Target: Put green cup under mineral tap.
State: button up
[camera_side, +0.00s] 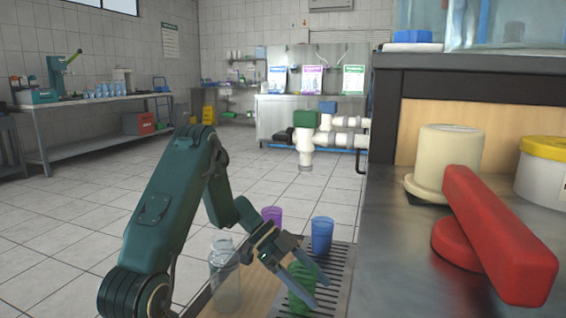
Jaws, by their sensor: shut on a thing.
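The green cup (300,292) is upright over the slatted metal grate (340,284), low in the side view. My gripper (312,290) is shut on the green cup, with its fingers partly covering it. I cannot tell whether the cup's base touches the grate. White taps hang above and behind: one with a green block on top (306,119) has its spout pointing down, and one with a blue block (328,107) is partly hidden behind it. No label shows which tap is mineral.
A blue cup (322,235) stands on the grate behind the green cup. A purple cup (272,217) is behind my gripper, and a clear bottle (225,272) stands to the left. A red handle (498,238) and a metal counter (395,270) fill the right.

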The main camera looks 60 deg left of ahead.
jog(key=o, duration=1.2)
jog(key=shift+o, duration=0.2)
jog(key=v, duration=0.7)
jog(key=shift+s+a+r, duration=0.15)
jog(key=shift+r, duration=0.1)
